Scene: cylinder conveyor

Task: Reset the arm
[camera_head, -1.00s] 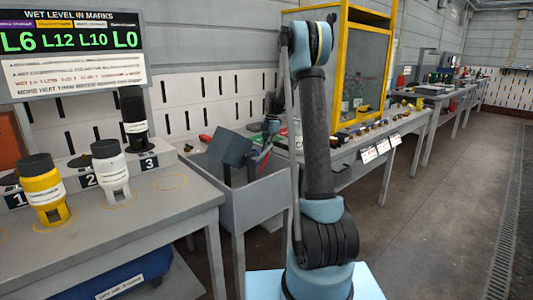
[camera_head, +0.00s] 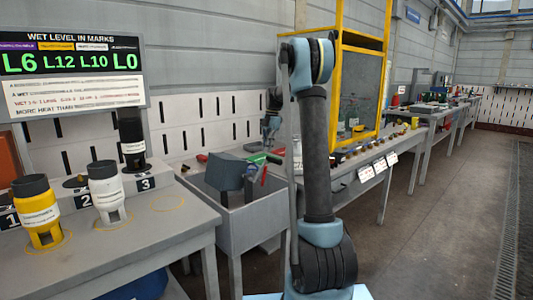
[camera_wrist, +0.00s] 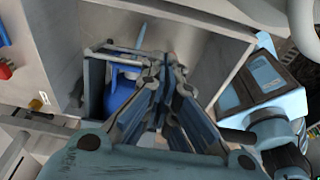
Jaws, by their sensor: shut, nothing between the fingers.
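My arm (camera_head: 317,150) stands upright in the middle of the head view, with its elbow at the top. My gripper (camera_wrist: 166,66) shows in the wrist view with its linkage drawn together, shut and empty. A blue object (camera_wrist: 121,88) shows beyond its left side, apart from the fingers as far as I can tell. In the head view the wrist end is partly hidden behind my arm, above the grey bin (camera_head: 246,222).
Yellow (camera_head: 38,212), white (camera_head: 106,192) and black (camera_head: 132,140) cylinders stand on the grey table (camera_head: 150,238) at left, below a display screen (camera_head: 70,65). The floor at right (camera_head: 440,235) is clear.

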